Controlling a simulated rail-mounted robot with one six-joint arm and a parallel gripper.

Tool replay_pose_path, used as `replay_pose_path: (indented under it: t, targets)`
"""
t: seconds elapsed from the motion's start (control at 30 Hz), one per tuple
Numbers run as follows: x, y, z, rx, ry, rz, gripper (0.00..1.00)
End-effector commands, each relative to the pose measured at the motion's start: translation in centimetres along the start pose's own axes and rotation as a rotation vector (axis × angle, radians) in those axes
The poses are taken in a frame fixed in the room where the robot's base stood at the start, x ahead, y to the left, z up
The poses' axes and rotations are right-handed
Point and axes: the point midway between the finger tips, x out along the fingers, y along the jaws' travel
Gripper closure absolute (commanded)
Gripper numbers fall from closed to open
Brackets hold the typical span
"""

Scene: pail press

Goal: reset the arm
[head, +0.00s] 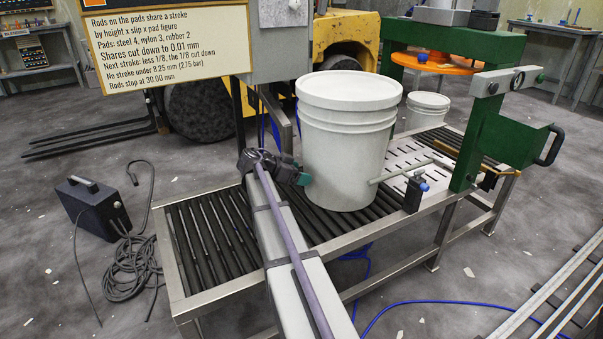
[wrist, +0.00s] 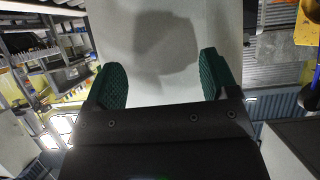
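My gripper (head: 298,176) is at the left side of a large white lidded pail (head: 345,150), low on its wall. In the wrist view my gripper (wrist: 161,80) has its two green ribbed fingers wide apart, with nothing held between them. The pale pail wall (wrist: 165,25) fills the space ahead, with a dark shadow on it. The pail is wider than the finger gap and stands upright on the roller conveyor (head: 190,235). I cannot tell whether a fingertip touches it. My arm reaches in from the front over the rollers.
A green press (head: 490,130) with an orange disc (head: 432,64) stands at the right. A smaller white pail (head: 427,108) is behind. A stop post (head: 415,192) with a rod is right of the large pail. A sign (head: 165,45) hangs upper left. The left rollers are empty.

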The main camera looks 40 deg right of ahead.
Motion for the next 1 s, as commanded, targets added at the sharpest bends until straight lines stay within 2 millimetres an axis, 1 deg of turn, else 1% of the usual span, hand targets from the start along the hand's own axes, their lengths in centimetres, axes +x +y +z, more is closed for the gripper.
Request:
replay_pose_path:
  t: [0.03, 0.13, 0.23, 0.63, 0.7, 0.77, 0.8, 0.83, 0.87, 0.9, 0.97, 1.0]
  targets:
    - [-1.2, 0.0, -0.8, -0.001, -0.001, -0.002, 0.20]
    - [-2.7, 0.0, -1.1, -0.002, -0.002, -0.003, 0.20]
    - [-3.8, 0.0, -1.2, -0.001, -0.003, -0.002, 0.20]
    - [-3.8, 0.0, -0.8, -0.003, -0.004, -0.003, 0.20]
    - [-3.8, 0.0, -0.8, -0.050, -0.005, -0.002, 0.20]
    - [-3.9, 0.1, -0.5, -0.154, -0.026, 0.000, 0.20]
    - [-4.0, 0.6, 0.3, -0.261, -0.072, -0.004, 0.20]
    - [-4.2, 1.7, 1.3, -0.359, -0.125, -0.013, 0.20]
    - [-4.6, 3.2, 2.6, -0.471, -0.192, -0.034, 0.20]
    - [-6.2, 5.5, 4.8, -0.645, -0.296, -0.093, 0.20]
    - [-9.9, 9.0, 8.3, -0.904, -0.442, -0.233, 0.20]
    - [-12.6, 11.1, 10.4, -1.048, -0.516, -0.336, 0.20]
